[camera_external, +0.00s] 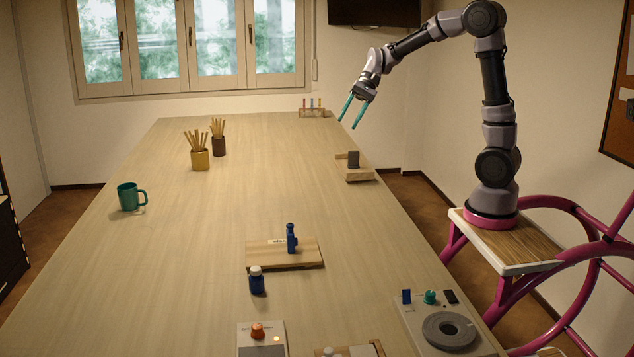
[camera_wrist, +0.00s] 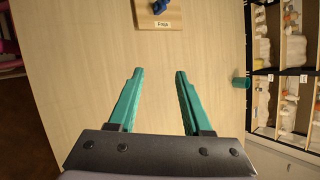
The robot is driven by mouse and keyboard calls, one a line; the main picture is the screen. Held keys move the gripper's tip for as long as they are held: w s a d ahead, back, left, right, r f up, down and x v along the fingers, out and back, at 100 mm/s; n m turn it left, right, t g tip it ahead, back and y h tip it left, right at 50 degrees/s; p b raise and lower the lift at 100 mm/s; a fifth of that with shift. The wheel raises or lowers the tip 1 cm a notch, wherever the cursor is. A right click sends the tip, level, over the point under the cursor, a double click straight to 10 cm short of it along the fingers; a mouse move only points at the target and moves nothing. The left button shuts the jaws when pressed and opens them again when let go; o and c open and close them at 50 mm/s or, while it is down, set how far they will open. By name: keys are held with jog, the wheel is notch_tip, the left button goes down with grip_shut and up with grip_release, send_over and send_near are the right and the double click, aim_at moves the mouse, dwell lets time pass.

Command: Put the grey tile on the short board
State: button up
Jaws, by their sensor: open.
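My gripper (camera_external: 348,124) is open and empty, high above the far right part of the table. Its two teal fingers also show apart in the wrist view (camera_wrist: 160,72). A dark grey upright block (camera_external: 354,159) stands on a small wooden board (camera_external: 358,176) at the table's right edge, below my gripper. A flat grey piece (camera_external: 363,350) lies on a wooden board cut off by the bottom edge. I cannot tell which grey piece is the tile. A wider labelled board (camera_external: 268,258) bears a blue object (camera_external: 291,238); this board also tops the wrist view (camera_wrist: 146,20).
A blue bottle (camera_external: 257,281) stands in front of the labelled board. A teal mug (camera_external: 130,196) and pots of sticks (camera_external: 200,159) are at left. A vial rack (camera_external: 313,112) is at the back. The table's middle is clear.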

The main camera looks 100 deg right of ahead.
jog(key=s+a+r+n+g+h, duration=0.1)
jog(key=s+a+r+n, duration=0.2)
jog(key=a, duration=0.6)
jog(key=s+a+r+n, duration=0.2)
jog(key=s+a+n, duration=0.15)
jog(key=a, duration=0.45)
jog(key=s+a+n+t+h, duration=0.1)
jog(key=s+a+n, duration=0.8)
jog(key=s+a, duration=0.1)
jog(key=shift+s+a+f+t, duration=0.25)
jog(key=shift+s+a+t, duration=0.15)
jog(key=shift+s, duration=0.15)
